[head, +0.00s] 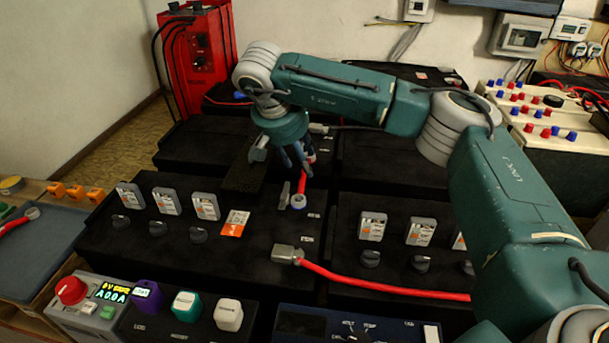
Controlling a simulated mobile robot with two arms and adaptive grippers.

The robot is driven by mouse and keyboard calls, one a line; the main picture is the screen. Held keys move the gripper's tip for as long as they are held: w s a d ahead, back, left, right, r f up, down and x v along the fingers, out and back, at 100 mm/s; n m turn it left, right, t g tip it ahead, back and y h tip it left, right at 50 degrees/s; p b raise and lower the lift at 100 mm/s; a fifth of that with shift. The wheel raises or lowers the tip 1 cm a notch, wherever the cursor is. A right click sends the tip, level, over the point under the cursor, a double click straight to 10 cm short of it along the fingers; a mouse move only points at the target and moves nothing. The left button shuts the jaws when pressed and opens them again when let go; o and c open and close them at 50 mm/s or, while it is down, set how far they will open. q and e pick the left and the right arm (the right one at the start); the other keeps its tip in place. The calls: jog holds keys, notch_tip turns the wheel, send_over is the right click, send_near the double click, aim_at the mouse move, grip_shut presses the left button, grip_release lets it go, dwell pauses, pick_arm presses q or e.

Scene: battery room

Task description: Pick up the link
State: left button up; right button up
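My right gripper (297,162) points down over the black battery tops near the middle of the head view. A short red link (302,185) shows right at its fingers, running down toward a grey clamp-like piece and a ring-shaped terminal (297,202). The fingers overlap the link's upper part, and I cannot tell whether they grip it or are open around it. A grey lug (287,254) with a long red cable (390,286) lies nearer, running right. My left gripper is not in view.
Grey labelled caps (205,206) and dark knobs (196,235) stand on the batteries. A red charger (195,55) is at the back left. A panel with coloured posts (540,112) is at right. A grey mat (40,250) with a red cable end lies at left.

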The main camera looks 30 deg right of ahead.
jog(key=x, duration=0.4)
jog(key=shift+d+f, duration=0.1)
jog(key=shift+f, duration=0.1)
grip_shut()
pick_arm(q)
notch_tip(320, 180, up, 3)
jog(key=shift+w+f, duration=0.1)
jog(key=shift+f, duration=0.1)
pick_arm(e)
jog(key=shift+r, duration=0.1)
